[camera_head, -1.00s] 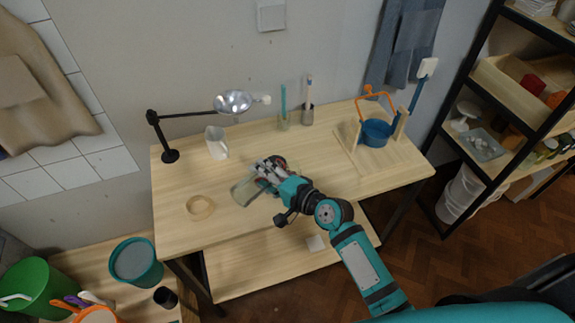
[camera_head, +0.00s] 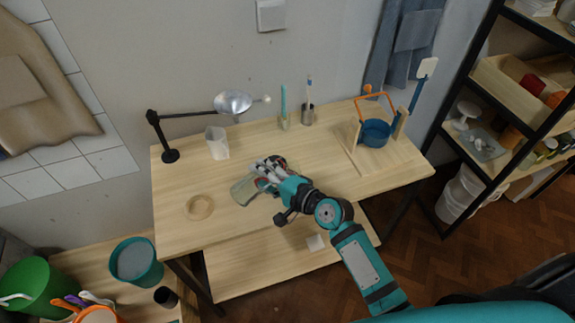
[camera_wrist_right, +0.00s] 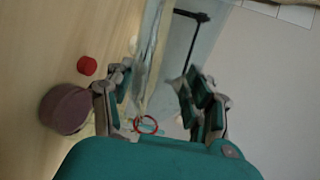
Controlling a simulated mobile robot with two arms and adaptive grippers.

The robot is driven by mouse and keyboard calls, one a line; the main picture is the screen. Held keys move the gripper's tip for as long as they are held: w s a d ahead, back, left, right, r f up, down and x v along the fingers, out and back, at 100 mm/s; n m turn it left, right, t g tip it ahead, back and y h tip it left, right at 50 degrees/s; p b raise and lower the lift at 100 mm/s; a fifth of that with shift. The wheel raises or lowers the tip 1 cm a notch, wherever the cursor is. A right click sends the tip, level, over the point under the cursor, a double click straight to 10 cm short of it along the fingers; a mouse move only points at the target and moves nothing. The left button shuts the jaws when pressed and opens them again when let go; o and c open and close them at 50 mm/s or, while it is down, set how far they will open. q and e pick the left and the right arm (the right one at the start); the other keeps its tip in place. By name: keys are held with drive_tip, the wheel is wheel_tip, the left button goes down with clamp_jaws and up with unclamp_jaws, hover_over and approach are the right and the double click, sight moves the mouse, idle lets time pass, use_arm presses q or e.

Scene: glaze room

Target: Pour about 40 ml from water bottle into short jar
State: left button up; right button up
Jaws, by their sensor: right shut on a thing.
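My right gripper (camera_head: 266,177) is over the middle of the table, shut on a clear bottle (camera_head: 242,190), which I take to be the water bottle. The bottle leans, with its far part out to the lower left of the fingers; the part in the grip is hidden. In the right wrist view the clear bottle (camera_wrist_right: 178,62) runs between the fingers (camera_wrist_right: 160,105), with a red ring near the grip. A clear, open-topped container (camera_head: 217,143) stands apart, near the lamp; it may be the short jar. The water level is too faint to tell. My left gripper is out of view.
A red cap (camera_wrist_right: 87,66) and a dark maroon pot (camera_wrist_right: 65,108) are beside the gripper. A pale ring (camera_head: 199,207) lies at front left. A lamp (camera_head: 233,103), brush holders (camera_head: 307,115) and a blue bucket (camera_head: 376,133) are at the back. The front left is mostly clear.

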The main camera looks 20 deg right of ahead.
idle(0.6)
wheel_tip(320, 180, down, 3)
drive_tip(key=n+b, duration=0.2)
drive_tip(key=b, duration=0.2)
drive_tip(key=shift+s+r+t+h, duration=0.1)
drive_tip(key=shift+t+h, duration=0.2)
drive_tip(key=shift+h, duration=0.1)
drive_tip(key=shift+d+r+n, duration=0.1)
drive_tip(key=shift+r+n, duration=0.3)
drive_tip(key=shift+r, duration=0.2)
drive_tip(key=shift+w+d+n+h, duration=0.1)
drive_tip(key=shift+w+n+h, duration=0.15)
drive_tip(key=shift+n+h, duration=0.05)
drive_tip(key=shift+d+r+p, duration=0.1)
drive_tip(key=shift+r+p, duration=0.5)
drive_tip(key=shift+r+n, duration=0.1)
drive_tip(key=shift+n, duration=0.2)
